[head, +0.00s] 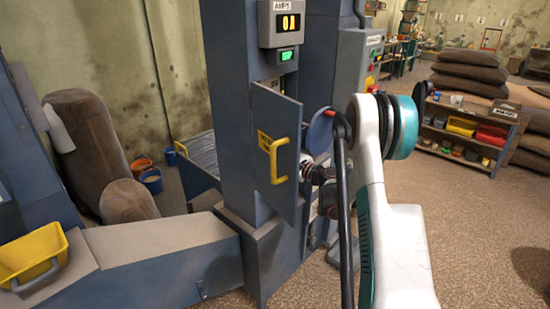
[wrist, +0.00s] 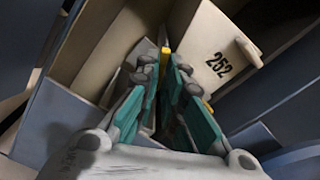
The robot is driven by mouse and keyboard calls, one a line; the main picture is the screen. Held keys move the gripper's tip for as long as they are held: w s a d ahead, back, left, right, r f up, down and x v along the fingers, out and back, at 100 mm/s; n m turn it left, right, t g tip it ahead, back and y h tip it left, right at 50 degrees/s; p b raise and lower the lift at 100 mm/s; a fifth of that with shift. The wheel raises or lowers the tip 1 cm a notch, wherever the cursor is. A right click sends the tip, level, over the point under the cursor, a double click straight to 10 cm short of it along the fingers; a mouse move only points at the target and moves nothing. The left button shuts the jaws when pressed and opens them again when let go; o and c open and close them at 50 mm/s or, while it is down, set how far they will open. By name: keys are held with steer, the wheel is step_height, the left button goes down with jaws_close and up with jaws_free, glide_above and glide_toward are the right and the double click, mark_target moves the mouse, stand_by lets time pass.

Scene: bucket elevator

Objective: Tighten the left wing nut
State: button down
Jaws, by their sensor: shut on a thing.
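In the wrist view, my gripper (wrist: 163,66) has its teal-padded fingers closed in at the tips. A small yellow piece (wrist: 166,50) shows at the fingertips and seems to be the wing nut they hold. Its shape is mostly hidden, and I cannot tell from it whether it is the left one. Another bit of yellow (wrist: 207,104) shows beside the right finger. In the head view, my gripper (head: 312,175) is just right of the open door and partly hidden by the door and my arm.
A grey door (head: 275,130) with a yellow handle (head: 278,160) stands open close to my gripper. Open floor (head: 480,220) lies right.

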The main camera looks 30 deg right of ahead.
steer(key=m, duration=0.5)
steer(key=shift+m+b, duration=0.3)
steer(key=shift+b, duration=0.1)
stand_by(0.4)
steer(key=c, duration=1.7)
jaws_free()
steer(key=v, duration=1.2)
